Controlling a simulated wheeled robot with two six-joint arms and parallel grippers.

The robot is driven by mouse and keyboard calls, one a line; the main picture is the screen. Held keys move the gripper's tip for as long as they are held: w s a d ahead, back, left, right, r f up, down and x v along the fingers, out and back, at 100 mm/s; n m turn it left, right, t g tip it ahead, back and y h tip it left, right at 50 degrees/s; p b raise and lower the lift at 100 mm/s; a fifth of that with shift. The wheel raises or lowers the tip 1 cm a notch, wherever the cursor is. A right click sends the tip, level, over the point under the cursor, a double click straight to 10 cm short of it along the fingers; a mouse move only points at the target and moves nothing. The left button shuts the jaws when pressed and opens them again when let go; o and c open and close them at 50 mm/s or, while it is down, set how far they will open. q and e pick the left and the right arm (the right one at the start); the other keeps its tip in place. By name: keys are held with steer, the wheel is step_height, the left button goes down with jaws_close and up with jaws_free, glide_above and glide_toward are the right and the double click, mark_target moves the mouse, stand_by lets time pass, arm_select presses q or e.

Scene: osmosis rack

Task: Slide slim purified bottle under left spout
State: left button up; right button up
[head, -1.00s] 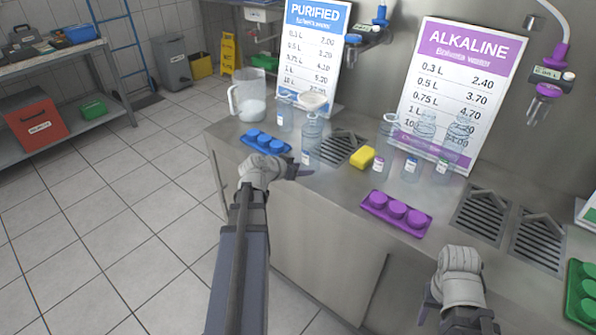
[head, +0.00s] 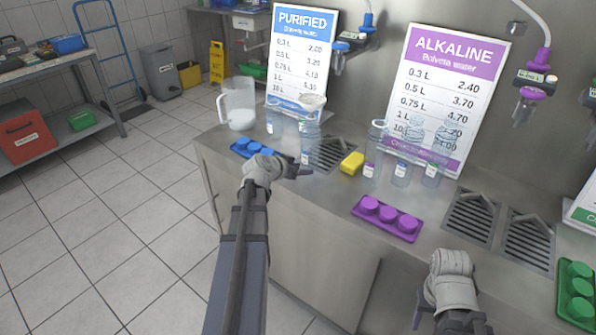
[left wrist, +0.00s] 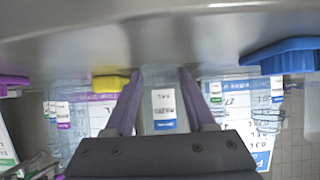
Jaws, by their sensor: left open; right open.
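A clear slim bottle (head: 310,137) with a blue-and-white label stands upright on the steel counter, just beyond my left gripper (head: 297,170). In the left wrist view a label with a blue band (left wrist: 163,110) on a clear bottle shows between the open, purple fingers of my left gripper (left wrist: 160,78). I cannot tell whether the fingers reach around the bottle. A second clear bottle (head: 274,122) stands behind and left of it. The blue purified spout (head: 340,57) hangs above the drain grate (head: 335,153). My right gripper (head: 450,305) is open and empty at the counter's front.
A blue cap tray (head: 240,148) lies left of my left gripper. A yellow sponge (head: 352,163) and several clear alkaline bottles (head: 402,173) stand to the right, with a purple cap tray (head: 385,228) in front. A jug (head: 238,105) stands at the far left.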

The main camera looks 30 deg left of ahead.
mark_target(305, 150)
arm_select(q)
steer(key=shift+w+d, duration=0.2)
steer(key=shift+w, duration=2.15)
steer(key=shift+w+d, duration=0.15)
steer(key=shift+w, duration=2.15)
steer(key=shift+w+d, duration=0.2)
steer(key=shift+w, duration=2.15)
steer(key=shift+s+a, duration=0.2)
steer(key=shift+s, duration=2.35)
steer(key=shift+s+a, duration=0.2)
steer(key=shift+s, duration=2.35)
steer(key=shift+r, duration=0.15)
steer(key=s+r+p, duration=0.1)
steer(key=r+p, duration=0.1)
steer(key=s+r+p, duration=0.1)
steer(key=r+p, duration=0.1)
steer(key=s+r+p, duration=0.1)
steer(key=r+p, duration=0.2)
steer(key=shift+a, duration=0.15)
steer(key=shift+f, duration=0.1)
steer(key=shift+s+f, duration=0.1)
